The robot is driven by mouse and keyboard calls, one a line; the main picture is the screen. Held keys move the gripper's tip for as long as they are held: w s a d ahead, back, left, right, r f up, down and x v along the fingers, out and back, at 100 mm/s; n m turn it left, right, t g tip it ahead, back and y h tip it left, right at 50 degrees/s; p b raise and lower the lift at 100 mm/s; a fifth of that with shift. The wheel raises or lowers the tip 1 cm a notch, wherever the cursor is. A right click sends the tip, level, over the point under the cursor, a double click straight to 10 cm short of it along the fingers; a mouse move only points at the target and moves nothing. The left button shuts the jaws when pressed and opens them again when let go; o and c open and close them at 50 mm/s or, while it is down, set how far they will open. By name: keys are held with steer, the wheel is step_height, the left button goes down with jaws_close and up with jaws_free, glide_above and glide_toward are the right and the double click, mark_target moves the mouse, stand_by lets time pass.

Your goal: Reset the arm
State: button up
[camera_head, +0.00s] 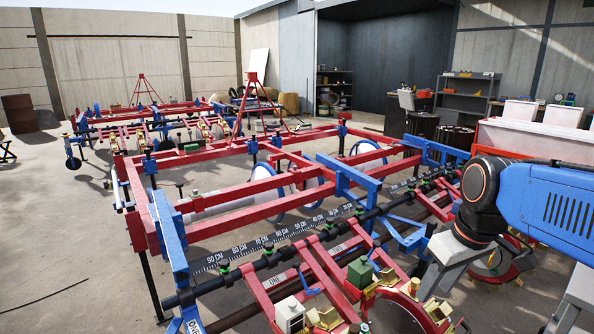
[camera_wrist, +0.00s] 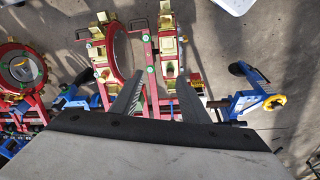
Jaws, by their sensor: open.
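My gripper (camera_wrist: 160,100) shows in the wrist view with its two grey ridged fingers spread apart and nothing between them. Below the fingers in that view lie the planter's red and yellow punch wheels (camera_wrist: 115,50) and red arms. In the head view my arm comes in from the right edge, with a blue link and a dark joint over the right end of the planter (camera_head: 290,195). I cannot tell how far the fingers are from the planter parts.
The red and blue planter frame fills the middle, with a marked ruler bar (camera_head: 270,238) along its front. A second red frame (camera_head: 140,120) stands behind left. Shelves (camera_head: 467,95) and a white bin (camera_head: 535,138) stand at back right. The concrete floor (camera_head: 60,240) at left is mostly clear.

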steer(key=s+f+m+t, duration=0.2)
steer(key=s+f+m, duration=0.2)
steer(key=s, duration=0.5)
step_height(320, 180, down, 2)
steer(key=shift+d+f+h, duration=0.1)
steer(key=shift+d+h, duration=0.3)
